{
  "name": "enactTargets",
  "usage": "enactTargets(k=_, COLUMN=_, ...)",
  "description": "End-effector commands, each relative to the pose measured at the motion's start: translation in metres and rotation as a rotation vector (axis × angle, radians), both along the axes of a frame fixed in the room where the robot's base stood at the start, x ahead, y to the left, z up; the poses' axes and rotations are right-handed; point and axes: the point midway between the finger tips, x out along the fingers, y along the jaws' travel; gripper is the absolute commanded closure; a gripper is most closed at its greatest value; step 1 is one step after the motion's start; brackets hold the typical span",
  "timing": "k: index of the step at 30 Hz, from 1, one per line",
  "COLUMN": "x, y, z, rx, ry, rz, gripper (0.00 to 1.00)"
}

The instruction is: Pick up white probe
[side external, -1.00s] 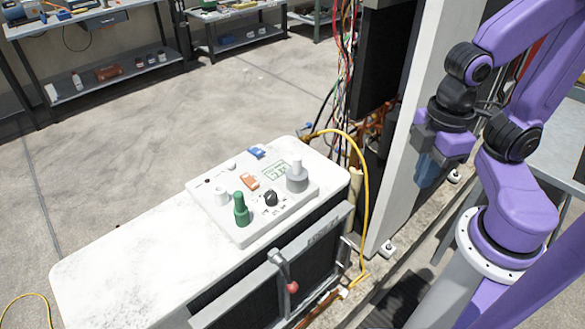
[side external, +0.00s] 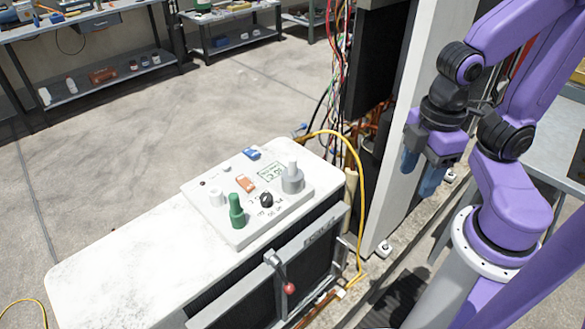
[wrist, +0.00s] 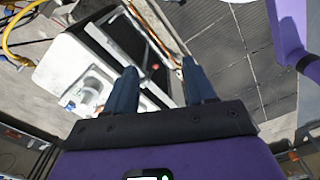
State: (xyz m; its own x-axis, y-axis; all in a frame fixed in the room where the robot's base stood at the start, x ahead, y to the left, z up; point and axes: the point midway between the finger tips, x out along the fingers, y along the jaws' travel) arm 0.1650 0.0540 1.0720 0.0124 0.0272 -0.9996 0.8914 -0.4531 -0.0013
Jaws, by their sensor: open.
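A white upright peg in a grey round base (side external: 292,178) stands at the right of the light control panel (side external: 212,183). A shorter white cylinder (side external: 217,197) stands at the panel's left, beside a green upright piece (side external: 237,212). I cannot tell for certain which white piece is the probe. My gripper (side external: 420,178) is open and empty, pointing down, well to the right of the panel and apart from it. In the wrist view its two blue fingers (wrist: 159,70) are spread. A pale round piece (wrist: 92,92) shows left of them, partly cut off by glare.
The panel lies on a white condenser unit (side external: 120,260). A grey upright post (side external: 402,130) stands between my gripper and the panel. A yellow hose (side external: 366,210) arches at the unit's right end.

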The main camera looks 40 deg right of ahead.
Motion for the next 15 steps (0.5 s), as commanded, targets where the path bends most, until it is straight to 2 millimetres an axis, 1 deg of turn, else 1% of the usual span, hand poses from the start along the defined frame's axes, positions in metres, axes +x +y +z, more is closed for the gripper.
enactTargets(k=2, x=0.007, y=0.004, z=0.002, rx=-0.001, ry=-0.001, rz=0.007, gripper=0.45)
enactTargets(k=5, x=0.025, y=0.013, z=0.007, rx=-0.004, ry=-0.001, rz=0.034, gripper=0.45)
enactTargets(k=10, x=0.073, y=0.032, z=0.017, rx=-0.011, ry=-0.002, rz=0.109, gripper=0.45)
enactTargets(k=14, x=0.112, y=0.042, z=0.023, rx=-0.016, ry=-0.002, rz=0.17, gripper=0.45)
enactTargets(k=15, x=0.125, y=0.044, z=0.025, rx=-0.018, ry=-0.002, rz=0.188, gripper=0.45)
